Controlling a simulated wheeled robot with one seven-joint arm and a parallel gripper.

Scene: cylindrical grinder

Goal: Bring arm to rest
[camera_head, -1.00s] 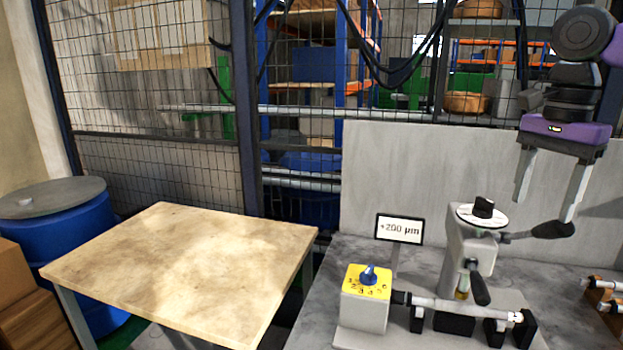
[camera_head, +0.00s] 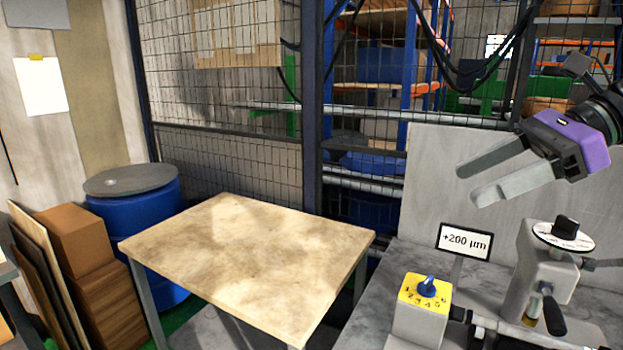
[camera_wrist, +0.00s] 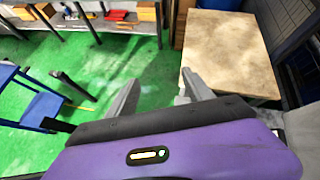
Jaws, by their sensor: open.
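My gripper (camera_head: 465,184) is at the right of the head view, raised in the air above the grinder's bench. Its two grey fingers point left and stand apart with nothing between them. In the wrist view my gripper (camera_wrist: 155,98) also shows open and empty, with the green floor and part of the wooden table beyond it. The cylindrical grinder (camera_head: 545,265) stands below and to the right of the fingers, apart from them. It has a white dial with a black knob on top and a yellow selector box (camera_head: 425,290) with a blue knob.
A wooden table (camera_head: 250,265) with a bare top stands left of the bench. A blue barrel (camera_head: 140,225) and brown boxes (camera_head: 80,245) stand further left. A display reading +200 µm (camera_head: 464,241) stands behind the yellow box. A wire mesh fence (camera_head: 225,150) runs behind.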

